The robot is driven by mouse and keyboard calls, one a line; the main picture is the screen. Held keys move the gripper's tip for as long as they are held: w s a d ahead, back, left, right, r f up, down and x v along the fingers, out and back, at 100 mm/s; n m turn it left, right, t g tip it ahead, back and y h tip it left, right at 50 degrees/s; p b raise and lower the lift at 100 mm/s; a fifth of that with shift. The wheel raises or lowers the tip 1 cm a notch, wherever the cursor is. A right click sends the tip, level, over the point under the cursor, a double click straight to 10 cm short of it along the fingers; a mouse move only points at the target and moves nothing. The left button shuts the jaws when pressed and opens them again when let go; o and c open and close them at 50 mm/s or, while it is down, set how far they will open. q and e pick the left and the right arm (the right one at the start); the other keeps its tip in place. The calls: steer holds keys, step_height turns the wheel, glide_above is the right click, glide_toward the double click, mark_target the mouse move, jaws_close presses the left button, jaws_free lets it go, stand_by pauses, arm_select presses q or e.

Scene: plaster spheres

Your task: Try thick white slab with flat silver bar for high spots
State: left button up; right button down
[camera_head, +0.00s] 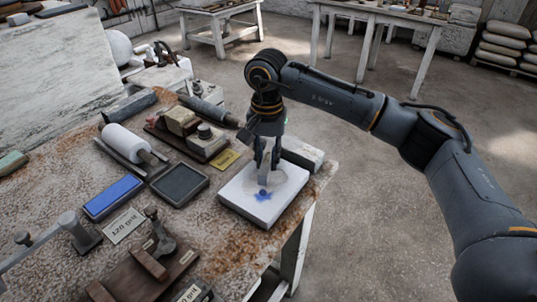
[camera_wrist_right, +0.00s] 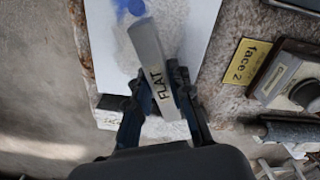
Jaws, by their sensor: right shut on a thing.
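The thick white slab (camera_head: 240,197) lies flat near the right edge of the workbench. Its top has a greyish round patch and a blue smudge (camera_head: 263,197); the slab (camera_wrist_right: 195,30) and the smudge also show in the right wrist view. My right gripper (camera_head: 266,160) is above the slab, shut on the flat silver bar (camera_head: 264,177). In the wrist view the bar (camera_wrist_right: 148,45), marked FLAT, lies between the fingers (camera_wrist_right: 160,90), its far end beside the blue smudge. I cannot tell whether the bar touches the slab. My left gripper is not in view.
A pale block (camera_head: 302,153) sits just behind the slab. To its left are a yellow plate (camera_head: 224,160) reading "face 2", a dark tray (camera_head: 180,184), a blue stone (camera_head: 113,197) and a white roller (camera_head: 127,142). The bench edge is close on the slab's right.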

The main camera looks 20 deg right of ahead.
mark_target(260, 170)
steer(key=shift+s+a+r, duration=0.1)
steer(key=shift+s+r, duration=0.1)
steer(key=shift+s, duration=0.05)
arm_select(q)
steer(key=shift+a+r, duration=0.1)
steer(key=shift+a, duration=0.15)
arm_select(e)
steer(key=shift+s+a+f, duration=0.1)
steer(key=shift+s+a, duration=0.8)
steer(key=shift+a, duration=0.25)
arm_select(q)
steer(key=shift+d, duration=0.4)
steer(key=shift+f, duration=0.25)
arm_select(e)
steer(key=shift+f, duration=0.1)
arm_select(q)
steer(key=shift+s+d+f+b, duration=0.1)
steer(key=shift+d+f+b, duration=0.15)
steer(key=shift+b, duration=0.25)
arm_select(e)
steer(key=shift+f, duration=0.3)
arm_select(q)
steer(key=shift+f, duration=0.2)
arm_select(e)
steer(key=shift+f, duration=0.25)
